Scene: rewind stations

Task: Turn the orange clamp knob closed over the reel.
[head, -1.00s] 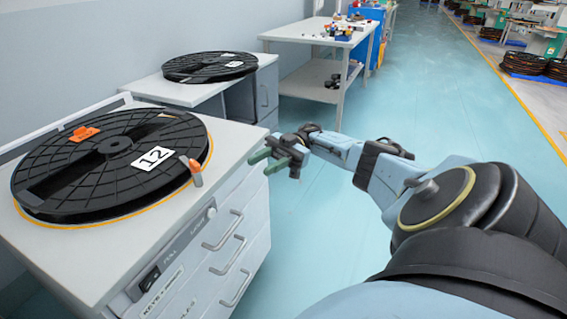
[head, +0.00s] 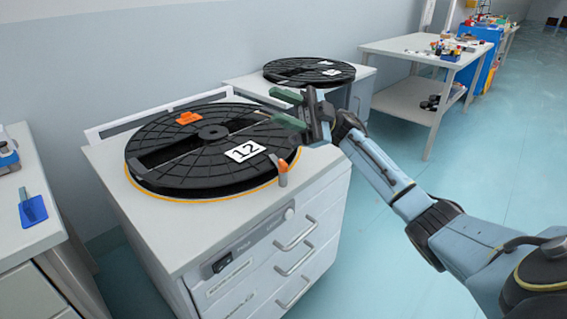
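The black reel (head: 175,176), with a white "12" label, lies flat on the near cabinet. The orange clamp knob (head: 283,167) tops a small grey post at the reel's front right rim. My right gripper (head: 279,108) is above the reel's far right edge, behind and above the knob and apart from it. Its two green fingers are spread with nothing between them and point left. My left gripper is not in view.
A flat orange piece (head: 188,118) lies on the reel. A second cabinet with another black reel (head: 308,69) stands behind. A bench with a blue tool (head: 33,208) is at the left. Floor at right is clear.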

